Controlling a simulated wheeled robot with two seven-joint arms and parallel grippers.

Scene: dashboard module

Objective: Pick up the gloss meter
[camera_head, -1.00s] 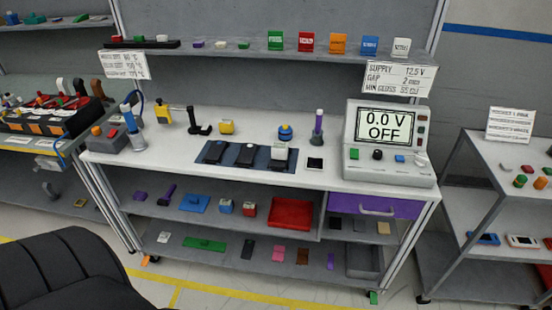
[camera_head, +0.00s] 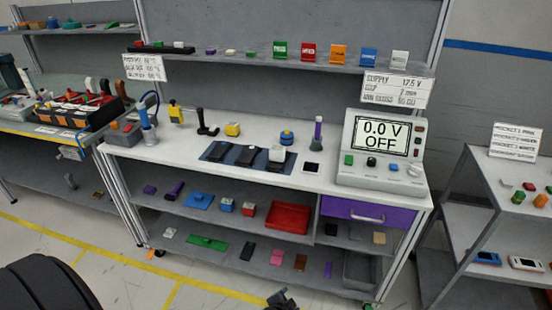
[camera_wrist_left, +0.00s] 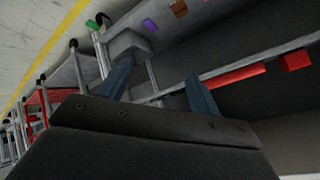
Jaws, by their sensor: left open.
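No thing in view is clearly marked as the gloss meter, so I cannot tell which one it is. My right gripper is not identifiable in any view.
A voltage meter console (camera_head: 381,150) reading 0.0 V OFF stands on the bench's right end. A red tray (camera_head: 287,218) and a purple drawer (camera_head: 362,211) are below. Floor in front is open.

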